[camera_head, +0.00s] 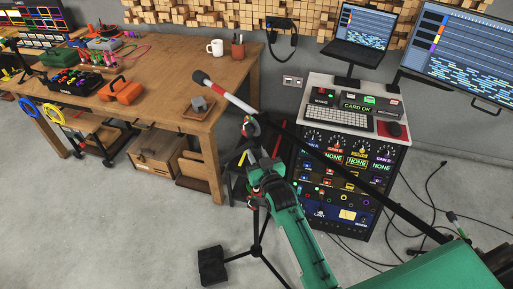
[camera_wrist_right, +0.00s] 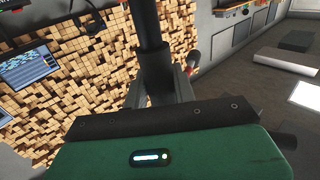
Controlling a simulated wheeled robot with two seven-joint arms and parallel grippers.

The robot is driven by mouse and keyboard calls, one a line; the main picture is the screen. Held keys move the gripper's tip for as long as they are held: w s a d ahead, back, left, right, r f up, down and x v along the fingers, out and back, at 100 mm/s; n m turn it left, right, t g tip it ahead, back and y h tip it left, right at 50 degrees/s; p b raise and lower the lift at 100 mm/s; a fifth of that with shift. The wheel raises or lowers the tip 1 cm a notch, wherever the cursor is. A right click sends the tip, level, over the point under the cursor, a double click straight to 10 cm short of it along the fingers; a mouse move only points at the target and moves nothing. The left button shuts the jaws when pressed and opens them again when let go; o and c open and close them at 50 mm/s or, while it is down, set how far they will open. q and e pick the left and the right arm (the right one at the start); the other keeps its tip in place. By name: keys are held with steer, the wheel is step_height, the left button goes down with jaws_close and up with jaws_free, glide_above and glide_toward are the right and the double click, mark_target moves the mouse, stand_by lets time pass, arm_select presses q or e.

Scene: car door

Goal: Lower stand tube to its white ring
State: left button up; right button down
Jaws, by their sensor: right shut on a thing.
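The microphone stand stands on the floor between the bench and the rack. My right gripper (camera_head: 252,152) is shut on the black stand tube, just below the boom joint. In the right wrist view the tube (camera_wrist_right: 150,28) rises from between the fingers (camera_wrist_right: 170,95). My green arm hides much of the lower tube; I cannot make out the white ring clearly. The left gripper is out of view.
A wooden bench (camera_head: 165,90) with cases and mugs stands at the left. A control rack (camera_head: 345,175) with a keyboard is close behind the boom. The stand's black tripod legs (camera_head: 258,250) have a black weight (camera_head: 211,266) beside them. Cables (camera_head: 425,200) lie on the right floor.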

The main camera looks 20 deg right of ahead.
steer(key=shift+f, duration=0.9)
steer(key=c, duration=1.1)
jaws_free()
steer(key=shift+r, duration=0.15)
steer(key=shift+s, duration=0.1)
steer(key=s+b, duration=0.1)
steer(key=s, duration=0.3)
steer(key=s+b, duration=0.1)
steer(key=s, duration=0.4)
steer(key=s+b, duration=0.1)
steer(key=s, duration=0.3)
steer(key=shift+s+d, duration=0.35)
steer(key=shift+d, duration=0.05)
